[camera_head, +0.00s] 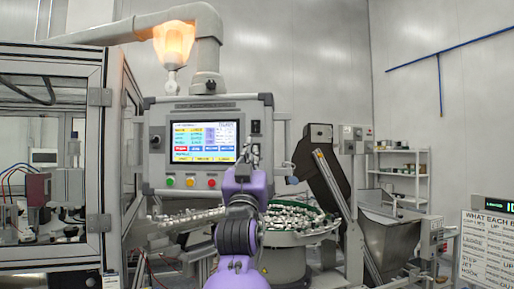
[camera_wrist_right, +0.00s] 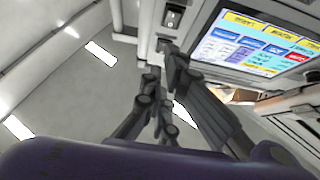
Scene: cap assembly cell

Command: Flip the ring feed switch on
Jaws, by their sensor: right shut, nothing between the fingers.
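A small black rocker switch (camera_head: 256,127) is on the control panel (camera_head: 160,104), to the right of its lit screen (camera_head: 204,141). I cannot read a label on it or tell its position. In the right wrist view the switch (camera_wrist_right: 172,18) shows at the top, beside the screen (camera_wrist_right: 250,45). My right gripper (camera_head: 250,158) is shut and empty, in front of the panel's right edge and below the switch. In the right wrist view its fingertips (camera_wrist_right: 164,62) point up toward the switch and look apart from it. My left gripper is not in view.
Red, yellow and green buttons (camera_head: 190,182) sit under the screen. A bowl feeder (camera_head: 300,238) with many small parts stands below, behind my right arm. A glazed cell frame (camera_head: 95,160) is at left, a hopper (camera_head: 392,240) at right. An orange lamp (camera_head: 174,42) glows above the panel.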

